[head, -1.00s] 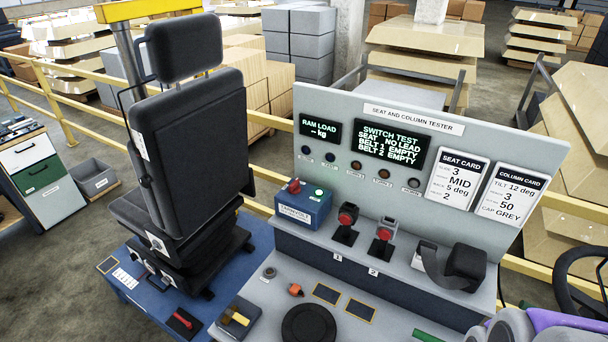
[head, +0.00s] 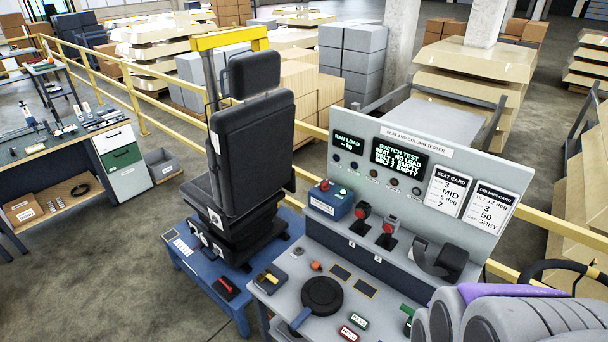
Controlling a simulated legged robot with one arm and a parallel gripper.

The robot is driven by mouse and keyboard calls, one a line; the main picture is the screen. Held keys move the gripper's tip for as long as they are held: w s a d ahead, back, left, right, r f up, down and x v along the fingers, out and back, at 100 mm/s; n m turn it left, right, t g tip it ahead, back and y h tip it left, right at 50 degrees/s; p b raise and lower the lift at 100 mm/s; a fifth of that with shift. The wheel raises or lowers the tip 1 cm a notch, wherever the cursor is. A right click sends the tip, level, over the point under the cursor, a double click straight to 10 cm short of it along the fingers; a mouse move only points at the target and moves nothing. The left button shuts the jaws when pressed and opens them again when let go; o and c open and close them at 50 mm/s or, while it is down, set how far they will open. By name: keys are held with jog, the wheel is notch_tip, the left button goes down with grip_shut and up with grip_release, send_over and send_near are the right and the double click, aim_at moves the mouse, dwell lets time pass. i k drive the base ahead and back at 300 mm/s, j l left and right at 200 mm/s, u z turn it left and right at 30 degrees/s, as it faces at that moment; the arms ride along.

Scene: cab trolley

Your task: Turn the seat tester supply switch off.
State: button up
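The seat and column tester (head: 355,160) is a grey upright panel on a bench, right of the middle. A blue box (head: 325,208) stands on its shelf at the left, with a red knob (head: 324,184) and a green lamp (head: 343,191) on top. It looks like the supply unit, but its label is too small to read. The screen (head: 399,157) is lit and reads "SWITCH TEST, SEAT NO LEAD, BELT 1 EMPTY, BELT 2 EMPTY". My gripper's fingers are not in view; only grey and purple parts of my arm show at the lower right.
A black seat (head: 252,145) stands on a blue trolley (head: 200,275) left of the bench. Belt buckles (head: 362,212) and a black dial (head: 322,294) are on the bench. A yellow rail (head: 120,95) runs behind. Open floor lies at the front left.

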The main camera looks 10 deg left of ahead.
aim_at(324, 186)
jog(key=j+u, duration=0.15)
jog(key=i+j+z, duration=0.3)
jog(key=i+j, duration=0.2)
jog(key=j, duration=0.15)
jog(key=i+j+z, duration=0.1)
jog(key=j, duration=0.3)
jog(key=i+j+z, duration=0.15)
jog(key=i+j, duration=0.15)
jog(key=i+j+z, duration=0.15)
jog(key=j, duration=0.35)
